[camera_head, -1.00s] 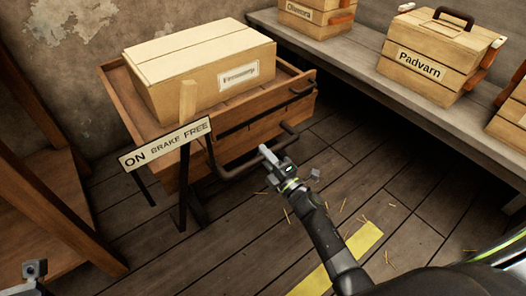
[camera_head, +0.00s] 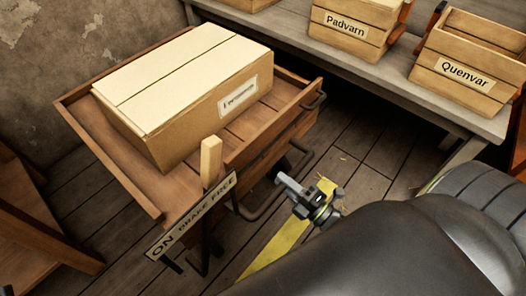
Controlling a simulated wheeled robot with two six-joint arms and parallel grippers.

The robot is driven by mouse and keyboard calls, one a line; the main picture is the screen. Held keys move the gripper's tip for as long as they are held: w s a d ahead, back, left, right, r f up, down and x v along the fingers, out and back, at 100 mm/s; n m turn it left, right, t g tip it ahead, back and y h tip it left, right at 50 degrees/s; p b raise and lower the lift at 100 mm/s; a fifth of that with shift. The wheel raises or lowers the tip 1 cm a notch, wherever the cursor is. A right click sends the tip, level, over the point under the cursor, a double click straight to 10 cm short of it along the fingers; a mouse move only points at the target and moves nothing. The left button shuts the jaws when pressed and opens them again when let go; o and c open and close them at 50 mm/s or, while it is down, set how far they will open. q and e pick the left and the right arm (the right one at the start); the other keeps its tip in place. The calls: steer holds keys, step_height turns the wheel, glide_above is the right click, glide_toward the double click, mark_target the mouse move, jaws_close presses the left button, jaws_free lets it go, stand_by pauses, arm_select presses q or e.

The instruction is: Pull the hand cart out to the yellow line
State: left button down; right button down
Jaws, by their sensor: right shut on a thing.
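The hand cart (camera_head: 88,110) is a brown wooden tray cart carrying a pale lidded box (camera_head: 140,133). Its low dark pull handle (camera_head: 254,213) sticks out at the front. My right gripper (camera_head: 281,181) is shut on this handle, and the gripper hides part of it. The yellow line (camera_head: 285,243) runs across the floor in front of the cart, partly hidden by my right arm. The handle's lower end appears close to the line. A brake sign (camera_head: 192,217) reads "ON BRAKE FREE", with a wooden lever (camera_head: 211,160) upright near its FREE end. My left gripper is not in view.
A grey bench (camera_head: 400,85) runs along the back right, bearing wooden crates labelled Padvarn (camera_head: 345,27) and Quenvar (camera_head: 464,73). A brown wooden frame (camera_head: 40,235) stands at the lower left. Bare plank floor shows between cart and bench.

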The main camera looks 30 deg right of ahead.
steer(key=r+v, duration=0.2)
steer(key=v, duration=0.8)
steer(key=shift+s, duration=0.35)
steer(key=shift+f, duration=0.1)
steer(key=c, duration=1.3)
jaws_free()
steer(key=v, duration=1.7)
steer(key=shift+s+p, duration=0.2)
steer(key=shift+p, duration=0.15)
steer(key=shift+d, duration=0.1)
